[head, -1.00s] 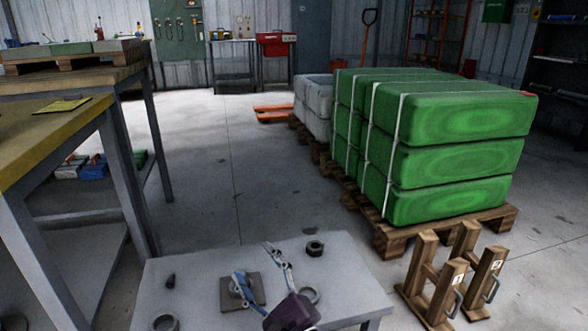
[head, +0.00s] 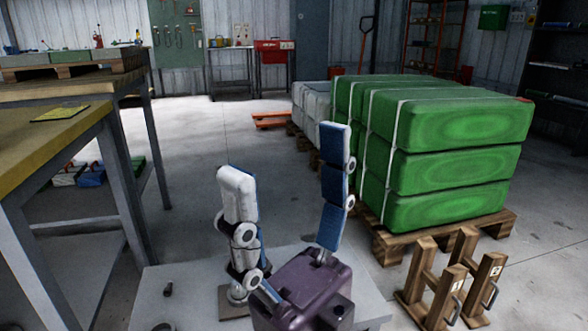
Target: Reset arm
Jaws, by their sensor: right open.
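My right gripper (head: 286,155) stands up from the bottom middle of the head view. It has a dark purple body and two blue and white jointed fingers. The fingers point up and away and are spread wide, with nothing between them. It is in front of the small grey table (head: 190,260) and hides much of its top. A dark square plate (head: 232,308) on the table shows partly behind the left finger. My left gripper is not in view.
A bolt-like part (head: 168,289) and a ring (head: 164,327) lie on the grey table. Green bales (head: 455,170) are stacked on a wooden pallet (head: 385,240) to the right, with wooden stands (head: 420,275) in front. A yellow-edged workbench (head: 40,150) is at left.

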